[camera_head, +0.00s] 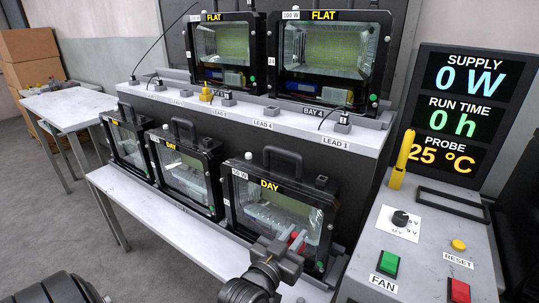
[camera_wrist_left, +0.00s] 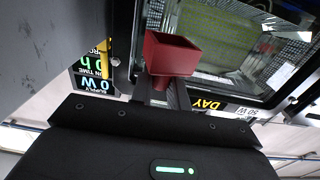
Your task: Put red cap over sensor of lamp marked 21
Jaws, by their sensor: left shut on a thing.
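My left gripper (camera_head: 298,239) is shut on a red cap (camera_head: 294,243), in front of the lower right of the nearest lamp (camera_head: 275,205). In the left wrist view the cap (camera_wrist_left: 172,52) is a small open-ended box held at the fingertips, with the lamp glass behind it. I cannot tell if it touches the lamp. This lamp reads "DAY" and "50 W", and its left side tag is too small to read. Two more lamps (camera_head: 184,170) (camera_head: 128,140) stand in the front row. Two "FLAT" lamps (camera_head: 224,50) (camera_head: 331,56) stand above. No number 21 is clearly legible. My right gripper is out of view.
The lower bench (camera_head: 120,185) holds the front lamps; the grey shelf (camera_head: 365,138) behind carries lead sockets. At right is a control panel (camera_head: 428,215) with a yellow probe (camera_head: 402,160) and buttons, below a display (camera_head: 465,110). A side table (camera_head: 70,105) stands at left.

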